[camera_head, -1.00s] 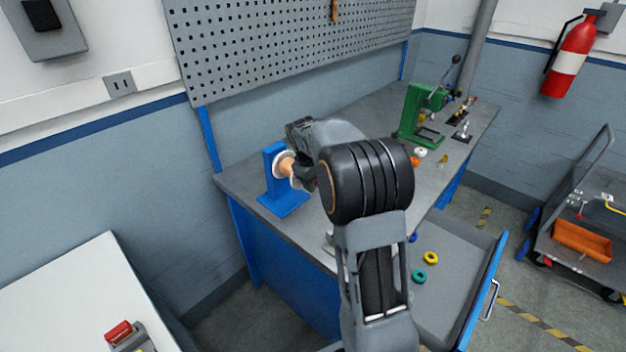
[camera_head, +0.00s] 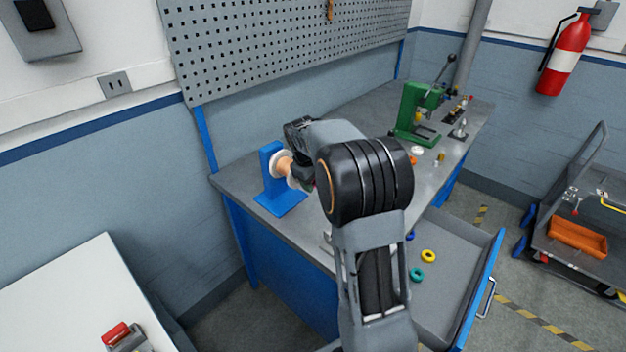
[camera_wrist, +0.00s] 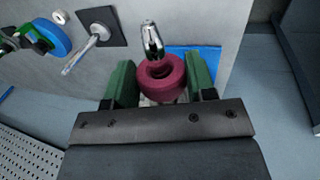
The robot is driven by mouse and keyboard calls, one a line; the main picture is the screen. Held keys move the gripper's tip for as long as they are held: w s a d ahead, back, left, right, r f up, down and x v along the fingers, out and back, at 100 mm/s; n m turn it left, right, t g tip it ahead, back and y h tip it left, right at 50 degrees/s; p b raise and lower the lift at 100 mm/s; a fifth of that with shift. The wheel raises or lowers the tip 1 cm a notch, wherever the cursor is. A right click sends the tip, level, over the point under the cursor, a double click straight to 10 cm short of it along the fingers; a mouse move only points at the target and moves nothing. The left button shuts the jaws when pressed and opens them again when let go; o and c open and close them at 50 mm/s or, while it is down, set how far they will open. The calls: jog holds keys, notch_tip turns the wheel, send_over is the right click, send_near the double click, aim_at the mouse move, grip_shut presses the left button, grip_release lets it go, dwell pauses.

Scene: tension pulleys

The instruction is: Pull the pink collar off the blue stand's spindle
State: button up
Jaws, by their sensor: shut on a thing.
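The blue stand (camera_head: 271,168) stands upright on the near left end of the workbench, with a white disc and a tan, thick spindle part facing right. My gripper (camera_head: 296,178) is at the spindle's end, partly hidden by my own arm. In the wrist view, the green fingers of my gripper (camera_wrist: 158,88) are shut on the dark pink collar (camera_wrist: 166,86), one on each side. A shiny metal spindle tip (camera_wrist: 152,42) shows at the collar's hole; I cannot tell how far it sits inside. The stand's blue base (camera_wrist: 203,62) shows behind the collar.
The green press (camera_head: 417,110) and several small parts stand farther along the workbench (camera_head: 350,112). An open drawer (camera_head: 455,255) holds several coloured rings. A pegboard (camera_head: 290,45) rises behind the bench. A cart (camera_head: 580,215) stands at the right.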

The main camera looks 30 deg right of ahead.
jog(key=shift+s+d+b, duration=0.3)
jog(key=shift+s+d, duration=0.05)
jog(key=shift+s, duration=0.45)
jog(key=shift+s+d+b, duration=0.25)
jog(key=shift+s+d, duration=0.1)
jog(key=shift+s, duration=0.45)
jog(key=shift+s, duration=0.2)
jog(key=shift+s+d+b, duration=0.2)
jog(key=shift+s+d, duration=0.15)
jog(key=shift+s, duration=0.4)
jog(key=shift+s+d+b, duration=0.15)
jog(key=shift+s+d, duration=0.15)
jog(key=shift+s, duration=0.4)
jog(key=shift+s+d, duration=0.1)
jog(key=shift+s, duration=0.05)
jog(key=shift+s+d, duration=0.2)
jog(key=shift+s, duration=0.35)
jog(key=shift+s, duration=0.1)
jog(key=shift+s+d+b, duration=0.2)
jog(key=shift+s+d, duration=0.2)
jog(key=shift+s, duration=0.5)
jog(key=shift+s+d+b, duration=0.2)
jog(key=shift+s+d, duration=0.15)
jog(key=shift+s, duration=0.5)
jog(key=shift+a, duration=0.1)
